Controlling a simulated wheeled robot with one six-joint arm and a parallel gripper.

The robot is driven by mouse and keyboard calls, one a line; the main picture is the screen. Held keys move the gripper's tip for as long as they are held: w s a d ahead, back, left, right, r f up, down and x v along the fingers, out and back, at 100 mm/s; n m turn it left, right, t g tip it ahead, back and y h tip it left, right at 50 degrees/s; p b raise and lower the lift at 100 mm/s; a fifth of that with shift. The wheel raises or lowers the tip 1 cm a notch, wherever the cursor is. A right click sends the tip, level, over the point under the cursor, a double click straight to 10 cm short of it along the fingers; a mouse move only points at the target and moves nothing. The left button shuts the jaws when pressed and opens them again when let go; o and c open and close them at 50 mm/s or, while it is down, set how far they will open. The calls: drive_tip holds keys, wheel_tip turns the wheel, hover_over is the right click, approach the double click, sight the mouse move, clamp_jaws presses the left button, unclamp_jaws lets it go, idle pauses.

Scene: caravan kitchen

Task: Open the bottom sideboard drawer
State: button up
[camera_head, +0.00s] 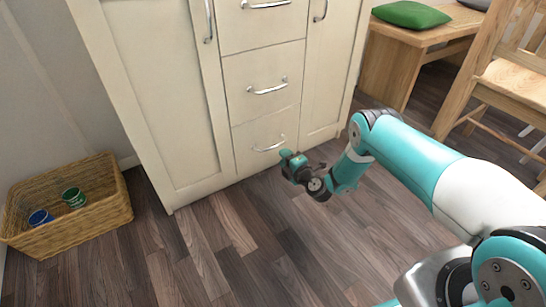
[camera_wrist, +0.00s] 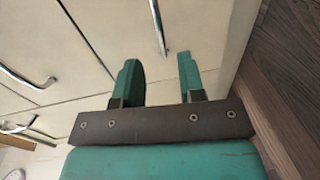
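The cream sideboard's bottom drawer (camera_head: 255,133) is shut, lowest in the middle column. Its curved silver handle (camera_head: 268,146) is partly hidden at the right end by my gripper (camera_head: 286,157). In the wrist view, that handle (camera_wrist: 157,22) runs upward from the gap between the two teal fingertips of my gripper (camera_wrist: 160,60). The fingers are apart and hold nothing. The handle's near end lines up between the fingertips, but I cannot tell whether they reach around it or stop short.
The middle drawer's handle (camera_head: 268,87) and the door handles are above. A wicker basket (camera_head: 75,235) with two cups stands on the floor at left. A wooden bench (camera_head: 420,38) and a chair (camera_head: 505,80) are at right. The wooden floor (camera_head: 225,255) in front is clear.

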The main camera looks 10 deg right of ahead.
sight(273, 147)
drive_tip(key=b+x, duration=0.4)
drive_tip(key=x, duration=0.4)
drive_tip(key=shift+b, duration=0.35)
clamp_jaws()
